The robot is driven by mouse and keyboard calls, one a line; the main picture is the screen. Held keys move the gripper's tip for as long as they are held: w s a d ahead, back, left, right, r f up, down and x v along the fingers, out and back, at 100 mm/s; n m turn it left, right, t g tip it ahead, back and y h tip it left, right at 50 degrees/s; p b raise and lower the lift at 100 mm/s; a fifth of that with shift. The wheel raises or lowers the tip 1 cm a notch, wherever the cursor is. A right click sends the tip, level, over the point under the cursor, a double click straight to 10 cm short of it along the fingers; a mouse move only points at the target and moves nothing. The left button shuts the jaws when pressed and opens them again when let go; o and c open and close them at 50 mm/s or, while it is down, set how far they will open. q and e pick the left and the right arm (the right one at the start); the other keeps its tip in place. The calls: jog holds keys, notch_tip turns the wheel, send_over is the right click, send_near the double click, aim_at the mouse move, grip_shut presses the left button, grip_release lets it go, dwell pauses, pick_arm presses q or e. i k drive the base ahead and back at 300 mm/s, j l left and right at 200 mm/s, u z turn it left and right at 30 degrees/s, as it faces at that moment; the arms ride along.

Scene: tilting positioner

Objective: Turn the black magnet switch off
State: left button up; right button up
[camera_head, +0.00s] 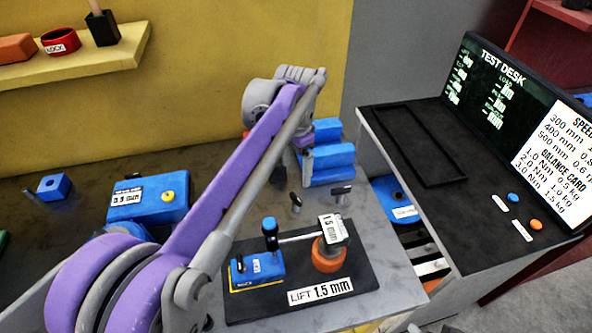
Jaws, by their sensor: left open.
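A blue block (264,268) with a small label sits on the left of a black plate (350,298) marked LIFT 1.5 mm. A small dark knob (240,263) shows on the block's left face; its setting is too small to tell. A black post (270,240) with a blue top rises from the block. A rod runs from it to a gauge (334,229) reading 1.5 mm, above an orange round piece (328,256). My left gripper (307,166) is open behind the plate, apart from the block and partly hidden by its arm. My right gripper is out of view.
A blue vise-like piece (334,163) stands beside my left gripper. Two small black-topped pegs (341,189) stand behind the plate. The test desk (400,135) is at right.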

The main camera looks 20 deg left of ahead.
aim_at(242, 266)
jog(key=l, duration=0.75)
jog(key=k+l, duration=0.1)
jog(key=l, duration=0.65)
